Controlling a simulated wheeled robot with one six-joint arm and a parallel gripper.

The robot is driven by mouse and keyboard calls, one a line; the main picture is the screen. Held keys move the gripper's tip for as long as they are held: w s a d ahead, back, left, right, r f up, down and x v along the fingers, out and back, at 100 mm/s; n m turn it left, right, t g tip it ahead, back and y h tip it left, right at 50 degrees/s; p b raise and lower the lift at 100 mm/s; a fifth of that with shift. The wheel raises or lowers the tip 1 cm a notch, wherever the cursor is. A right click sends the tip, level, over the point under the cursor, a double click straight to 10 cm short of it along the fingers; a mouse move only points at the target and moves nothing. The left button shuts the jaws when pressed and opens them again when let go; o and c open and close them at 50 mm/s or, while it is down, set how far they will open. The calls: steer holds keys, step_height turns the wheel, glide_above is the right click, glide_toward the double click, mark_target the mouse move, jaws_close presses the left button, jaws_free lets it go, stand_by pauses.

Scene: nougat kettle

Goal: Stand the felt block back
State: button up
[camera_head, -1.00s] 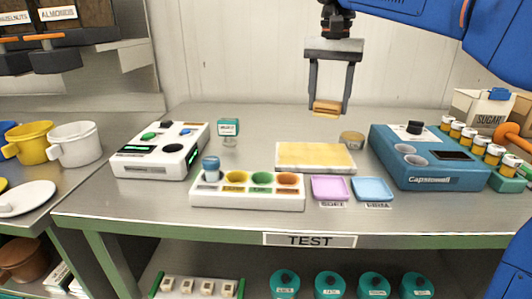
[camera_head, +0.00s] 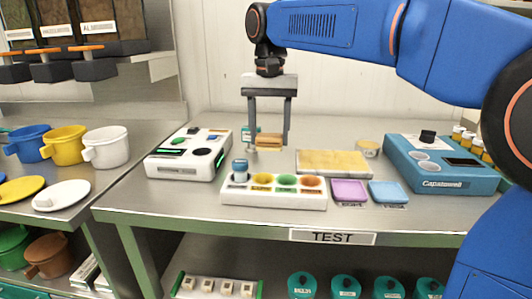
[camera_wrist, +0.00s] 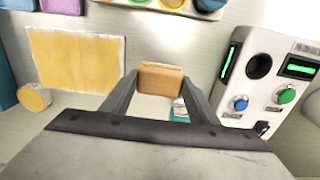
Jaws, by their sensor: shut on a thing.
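A small tan-orange block (camera_head: 268,140), which I take for the felt block, is held between the fingertips of my gripper (camera_head: 269,145). My gripper is shut on its two ends. The block hangs over the table, behind the white tray with coloured cups and right of the white device. In the wrist view the block (camera_wrist: 160,78) sits level across the fingers, with a paler strip along its upper edge.
The white cup tray (camera_head: 272,198) holds a blue-grey piece at its left end. A white device (camera_head: 190,165), a yellow slab (camera_head: 335,162), a purple dish (camera_head: 348,191), a blue dish (camera_head: 388,193), a round tin (camera_head: 367,148) and a blue machine (camera_head: 438,170) stand around.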

mark_target(270, 150)
steer(key=shift+f, duration=2.4)
steer(key=shift+d+f, duration=0.1)
steer(key=o, duration=1.2)
step_height(270, 150, up, 12)
steer(key=shift+r, duration=0.1)
